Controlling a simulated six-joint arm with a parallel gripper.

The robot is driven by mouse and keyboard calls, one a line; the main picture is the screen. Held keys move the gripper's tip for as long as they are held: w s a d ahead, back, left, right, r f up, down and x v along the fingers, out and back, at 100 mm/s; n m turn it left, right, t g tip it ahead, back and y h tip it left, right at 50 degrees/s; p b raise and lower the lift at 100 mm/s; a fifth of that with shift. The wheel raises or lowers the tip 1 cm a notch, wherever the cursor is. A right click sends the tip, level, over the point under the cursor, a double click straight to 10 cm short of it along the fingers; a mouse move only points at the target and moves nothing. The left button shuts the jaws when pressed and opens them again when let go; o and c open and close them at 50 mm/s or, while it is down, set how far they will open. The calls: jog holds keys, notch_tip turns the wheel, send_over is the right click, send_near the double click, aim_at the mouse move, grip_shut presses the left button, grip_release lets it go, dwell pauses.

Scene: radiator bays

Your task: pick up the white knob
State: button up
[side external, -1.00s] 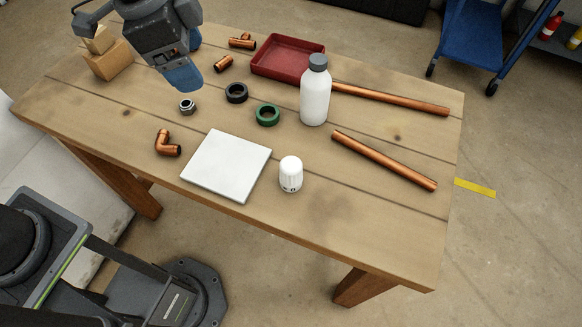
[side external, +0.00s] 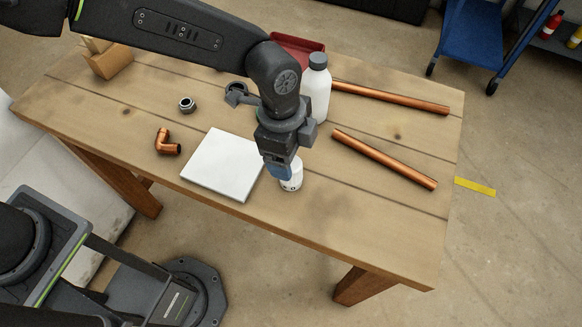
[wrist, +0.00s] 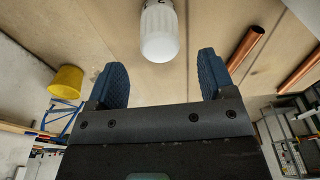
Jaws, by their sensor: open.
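The white knob (side external: 292,179) stands upright on the wooden table, just right of a white tile, partly hidden behind my gripper in the side view. My gripper (side external: 279,172) is low over the table, right at the knob, with its blue fingers pointing down. In the wrist view, the knob (wrist: 160,32) shows beyond and between the two blue fingertips of my gripper (wrist: 160,78). The fingers are apart and nothing is held between them. Whether a finger touches the knob cannot be told.
The white tile (side external: 222,164) lies left of the knob. A white bottle (side external: 316,95) stands close behind my gripper. Copper pipes (side external: 385,160) lie to the right, and a copper elbow (side external: 167,143) and a nut (side external: 187,105) to the left. The table front right is clear.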

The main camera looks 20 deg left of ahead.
aim_at(295, 182)
jog(key=shift+d+f, duration=0.2)
jog(key=shift+f, duration=2.7)
jog(key=shift+c, duration=0.4)
jog(key=c, duration=0.9)
jog(key=shift+c, duration=0.3)
jog(key=shift+w+r, duration=0.1)
jog(key=shift+r, duration=0.05)
